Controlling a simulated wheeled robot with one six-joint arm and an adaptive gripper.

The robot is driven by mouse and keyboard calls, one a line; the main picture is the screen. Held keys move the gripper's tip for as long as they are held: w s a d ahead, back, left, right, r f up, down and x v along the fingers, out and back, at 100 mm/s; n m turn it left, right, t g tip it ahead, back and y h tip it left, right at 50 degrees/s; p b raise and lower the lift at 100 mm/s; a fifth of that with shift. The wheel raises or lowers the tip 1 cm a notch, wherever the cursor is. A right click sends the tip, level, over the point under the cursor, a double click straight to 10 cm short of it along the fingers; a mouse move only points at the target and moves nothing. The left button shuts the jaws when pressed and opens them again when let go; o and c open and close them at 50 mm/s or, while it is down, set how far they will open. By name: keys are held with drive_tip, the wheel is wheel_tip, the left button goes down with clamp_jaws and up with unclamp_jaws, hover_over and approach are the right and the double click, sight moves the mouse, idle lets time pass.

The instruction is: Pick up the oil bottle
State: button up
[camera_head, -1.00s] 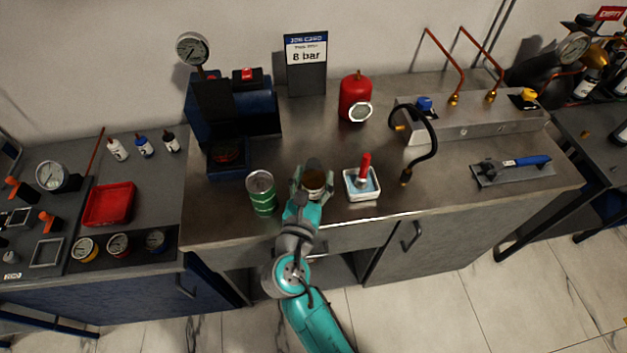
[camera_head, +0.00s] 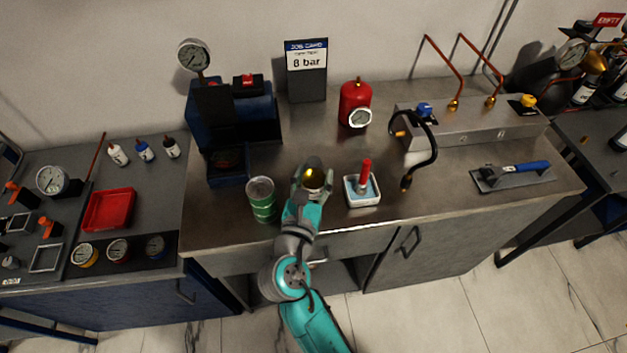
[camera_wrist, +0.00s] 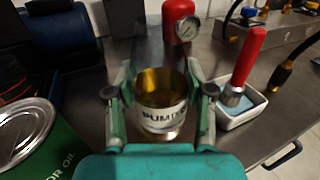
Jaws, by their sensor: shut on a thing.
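The oil bottle (camera_wrist: 160,86) is a small amber vessel with a white label on which "PUM" can be read. It stands between the two fingers of my gripper (camera_wrist: 160,98) in the wrist view, a finger against each side. In the head view the bottle (camera_head: 313,176) shows as a gold top inside my gripper (camera_head: 313,184), at the front of the middle bench. My gripper is shut on it, and it looks upright. Its underside is hidden, so I cannot tell whether it touches the bench.
A green motor oil can (camera_head: 262,200) stands close on the left. A white tray (camera_head: 362,203) with a red-handled tool (camera_head: 365,172) is close on the right. A red cylinder with a gauge (camera_head: 355,103) stands behind. The bench (camera_head: 320,130) between is clear.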

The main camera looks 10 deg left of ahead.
wheel_tip(320, 180, up, 7)
drive_tip(key=shift+r, duration=0.2)
idle(0.6)
